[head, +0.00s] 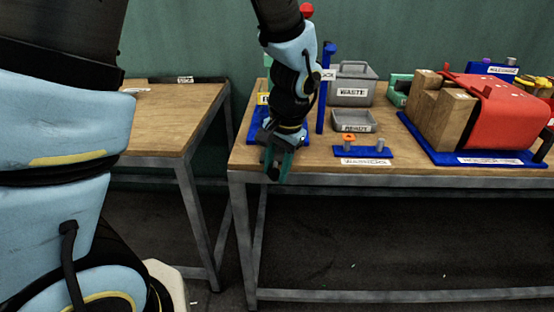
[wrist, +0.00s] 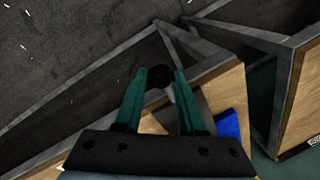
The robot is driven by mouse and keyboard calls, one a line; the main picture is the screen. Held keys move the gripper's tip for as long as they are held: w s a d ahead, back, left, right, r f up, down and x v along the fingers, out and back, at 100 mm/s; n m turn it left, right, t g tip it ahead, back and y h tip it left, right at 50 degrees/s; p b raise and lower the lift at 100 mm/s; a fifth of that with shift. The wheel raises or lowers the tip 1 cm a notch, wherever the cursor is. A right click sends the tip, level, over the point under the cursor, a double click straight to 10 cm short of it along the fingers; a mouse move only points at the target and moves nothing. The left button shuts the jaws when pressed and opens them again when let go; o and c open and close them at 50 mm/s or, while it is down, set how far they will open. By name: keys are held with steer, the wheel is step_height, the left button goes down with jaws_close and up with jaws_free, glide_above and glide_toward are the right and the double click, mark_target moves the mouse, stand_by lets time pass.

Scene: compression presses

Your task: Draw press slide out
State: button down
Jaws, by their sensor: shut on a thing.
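My gripper (head: 277,162) is at the front left edge of the right bench, pointing down. Its teal fingers are closed on a black round knob (wrist: 158,77), seen between the fingertips in the wrist view. The knob looks like the handle of the press slide, but the slide itself is mostly hidden by my gripper and arm. A blue base (head: 254,127) shows behind my gripper; its blue corner also shows in the wrist view (wrist: 229,125).
A blue post (head: 324,95) stands just right of my arm. Grey WASTE (head: 353,87) and READY (head: 352,121) bins, a small blue stand (head: 364,151) and a red-covered machine (head: 500,105) are further right. Another bench (head: 170,115) stands left across a gap.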

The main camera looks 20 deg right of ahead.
steer(key=shift+s+a, duration=0.1)
steer(key=shift+s, duration=0.1)
steer(key=c, duration=0.5)
jaws_free()
step_height(320, 180, up, 11)
steer(key=s+d, duration=0.1)
steer(key=shift+s+f+b, duration=0.2)
steer(key=shift+s+b, duration=0.15)
steer(key=shift+s, duration=0.05)
